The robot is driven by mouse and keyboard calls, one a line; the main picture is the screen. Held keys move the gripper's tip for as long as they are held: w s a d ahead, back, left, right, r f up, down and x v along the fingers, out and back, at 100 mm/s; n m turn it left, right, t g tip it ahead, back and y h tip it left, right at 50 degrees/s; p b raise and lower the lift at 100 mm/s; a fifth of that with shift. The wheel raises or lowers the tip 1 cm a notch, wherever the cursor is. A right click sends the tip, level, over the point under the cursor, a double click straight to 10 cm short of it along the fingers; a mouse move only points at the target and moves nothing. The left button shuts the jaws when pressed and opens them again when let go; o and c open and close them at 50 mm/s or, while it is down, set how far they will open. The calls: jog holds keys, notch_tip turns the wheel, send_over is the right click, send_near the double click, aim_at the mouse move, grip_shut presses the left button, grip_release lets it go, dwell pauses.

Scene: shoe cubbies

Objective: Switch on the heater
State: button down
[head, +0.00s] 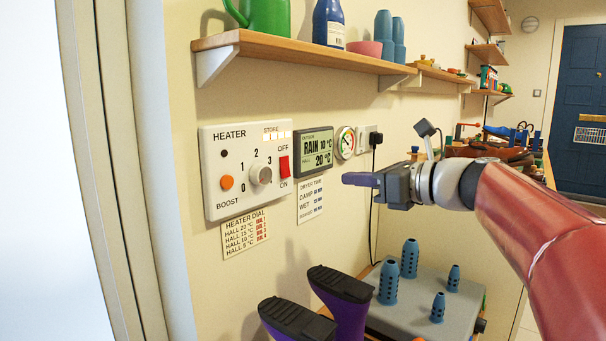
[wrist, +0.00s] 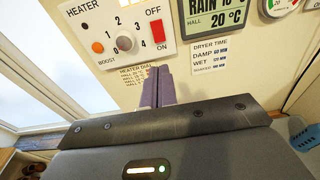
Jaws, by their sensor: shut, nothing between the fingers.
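The white heater panel (head: 215,205) is on the wall at left in the head view. It carries a grey round dial (head: 261,175) marked 0 to 4 and a red rocker switch (head: 284,166) with OFF above and ON below. I cannot tell which end of the rocker is pressed. A small dark lamp (head: 224,153) and an orange BOOST button (head: 227,182) are at its left. The wrist view shows the red switch (wrist: 158,32) and the dial (wrist: 126,43) just beyond my fingertips. My gripper (head: 347,179) is shut and empty, right of the panel and apart from it.
A display (head: 314,150) reads RAIN 10 °C, HALL 20 °C. A heater dial note (head: 245,232) and a dryer time note (head: 311,200) hang below. A wooden shelf (head: 300,48) is above. Purple-and-black boot forms (head: 345,295) and a grey box with blue cylinders (head: 410,258) are below.

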aim_at(287, 175)
jog(key=p+x, duration=0.1)
jog(key=x, duration=1.2)
jog(key=shift+w+a, duration=0.15)
jog(key=shift+a, duration=0.2)
jog(key=shift+w+a, duration=0.1)
jog(key=shift+w, duration=0.05)
jog(key=shift+f+b, duration=0.25)
jog(key=shift+b, duration=0.1)
jog(key=shift+a+r, duration=0.1)
jog(key=shift+a, duration=0.05)
